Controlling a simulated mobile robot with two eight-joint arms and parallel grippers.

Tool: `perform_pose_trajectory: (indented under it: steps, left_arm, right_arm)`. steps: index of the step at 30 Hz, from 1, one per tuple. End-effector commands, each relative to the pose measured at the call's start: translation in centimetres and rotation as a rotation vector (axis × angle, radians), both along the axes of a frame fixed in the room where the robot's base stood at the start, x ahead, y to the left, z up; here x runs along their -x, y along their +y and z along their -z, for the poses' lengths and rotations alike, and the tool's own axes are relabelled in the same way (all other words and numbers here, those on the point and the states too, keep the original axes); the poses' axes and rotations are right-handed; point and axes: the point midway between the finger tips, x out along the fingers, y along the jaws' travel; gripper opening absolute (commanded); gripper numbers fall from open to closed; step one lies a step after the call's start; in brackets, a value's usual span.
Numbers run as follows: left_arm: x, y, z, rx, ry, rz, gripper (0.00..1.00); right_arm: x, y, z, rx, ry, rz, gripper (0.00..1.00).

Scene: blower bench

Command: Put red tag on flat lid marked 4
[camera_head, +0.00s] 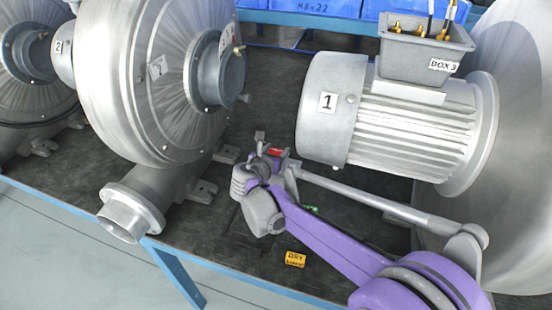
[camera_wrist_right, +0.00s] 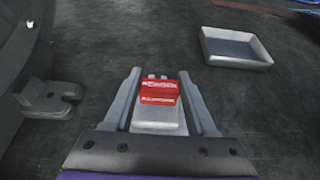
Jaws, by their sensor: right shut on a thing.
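The red tag (camera_head: 276,151) shows as a small red patch at my right gripper (camera_head: 270,147), above the dark bench between the large blower and the motor marked 1. In the right wrist view, the red tag (camera_wrist_right: 158,92) has whitish lettering too small to read and sits between the two fingers of my right gripper (camera_wrist_right: 159,80). The right gripper is shut on it. A pale grey block shows directly below the tag in that view. I cannot make out a flat lid marked 4 in either view. My left gripper is not in view.
A motor (camera_head: 392,115) marked 1 carries a box labelled BOX 3 (camera_head: 430,42). A large blower (camera_head: 130,75) stands at left. A yellow DRY tag (camera_head: 295,259) lies on the bench. A shallow grey tray (camera_wrist_right: 237,63) lies ahead right, a metal foot (camera_wrist_right: 48,100) at left.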

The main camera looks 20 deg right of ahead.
Motion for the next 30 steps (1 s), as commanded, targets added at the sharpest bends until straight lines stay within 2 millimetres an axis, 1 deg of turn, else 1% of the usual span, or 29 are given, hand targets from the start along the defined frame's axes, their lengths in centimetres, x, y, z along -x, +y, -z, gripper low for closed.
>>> perform_pose_trajectory:
  steps: [1,3,6,13,17,18,22,23,30]
  left_arm:
    - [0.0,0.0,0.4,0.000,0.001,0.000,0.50]
    - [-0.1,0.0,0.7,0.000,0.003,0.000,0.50]
    - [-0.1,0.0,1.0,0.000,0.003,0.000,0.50]
    - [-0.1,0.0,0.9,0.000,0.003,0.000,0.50]
    - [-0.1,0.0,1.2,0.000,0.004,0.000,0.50]
    - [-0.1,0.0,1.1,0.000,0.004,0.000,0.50]
    - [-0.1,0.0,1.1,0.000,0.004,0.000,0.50]
    - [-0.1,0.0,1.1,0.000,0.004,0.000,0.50]
    - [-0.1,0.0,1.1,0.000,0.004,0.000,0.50]
  right_arm:
    - [0.0,0.0,0.9,0.000,0.000,0.000,0.04]
    - [-0.1,0.0,2.0,-0.001,0.001,0.000,0.04]
    - [0.0,0.0,3.0,0.000,0.000,0.000,0.04]
    - [0.0,0.0,2.9,0.000,0.000,0.000,0.04]
    - [0.0,0.0,3.3,0.000,0.000,0.000,0.04]
    - [0.0,0.0,3.2,0.000,0.000,0.000,0.62]
    - [0.0,0.0,3.2,0.000,0.000,0.000,0.85]
    - [0.0,0.0,3.2,0.000,0.000,0.000,0.86]
    - [0.0,0.0,3.1,0.000,0.000,0.000,0.86]
